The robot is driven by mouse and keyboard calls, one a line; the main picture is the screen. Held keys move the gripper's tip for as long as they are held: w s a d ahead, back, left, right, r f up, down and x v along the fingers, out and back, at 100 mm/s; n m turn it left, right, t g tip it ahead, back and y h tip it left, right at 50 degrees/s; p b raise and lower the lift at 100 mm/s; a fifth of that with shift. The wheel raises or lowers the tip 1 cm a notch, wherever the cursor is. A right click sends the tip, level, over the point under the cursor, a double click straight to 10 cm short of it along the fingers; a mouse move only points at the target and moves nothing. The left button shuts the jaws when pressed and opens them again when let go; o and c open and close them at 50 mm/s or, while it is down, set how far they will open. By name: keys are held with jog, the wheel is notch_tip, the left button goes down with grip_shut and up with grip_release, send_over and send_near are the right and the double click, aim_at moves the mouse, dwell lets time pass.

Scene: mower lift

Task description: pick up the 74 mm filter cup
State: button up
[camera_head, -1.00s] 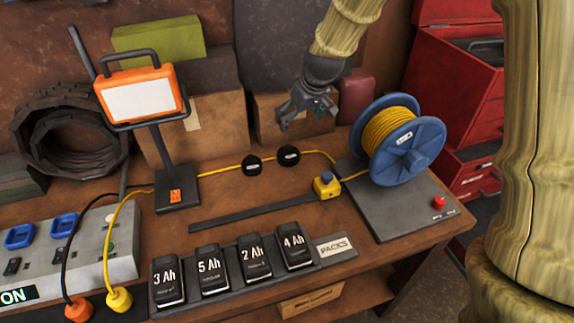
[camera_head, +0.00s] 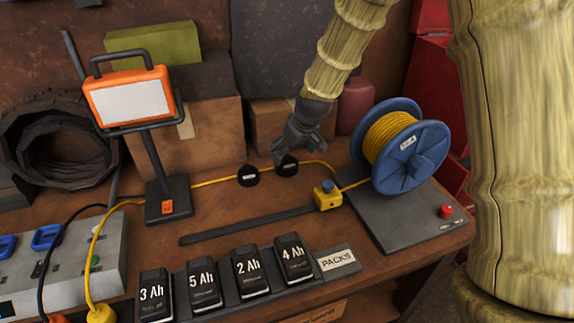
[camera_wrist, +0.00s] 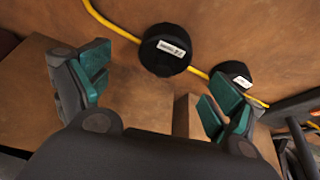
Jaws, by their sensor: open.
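Two round black cups with white labels sit on the wooden bench by the yellow cord. One is the left cup (camera_head: 248,175) and the other is the right cup (camera_head: 287,167). Their label text is too small to read, so I cannot tell which is the 74 mm one. My gripper (camera_head: 284,153) is open and empty, just above and behind the right cup. In the wrist view my gripper (camera_wrist: 157,88) has its green-padded fingers apart. The right cup (camera_wrist: 164,52) shows ahead of the gap between them, and the left cup (camera_wrist: 231,76) lies beyond the right finger.
Cardboard boxes (camera_head: 187,132) stand behind. A work lamp (camera_head: 132,97) is at left and a blue cord reel (camera_head: 415,160) at right.

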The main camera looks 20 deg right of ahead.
aim_at(288, 157)
jog(key=shift+a+p+x, duration=0.2)
jog(key=shift+p+x, duration=0.2)
jog(key=shift+x, duration=0.7)
jog(key=shift+p+x, duration=0.4)
jog(key=shift+x, duration=1.4)
jog(key=shift+a, duration=0.1)
jog(key=c, duration=1.3)
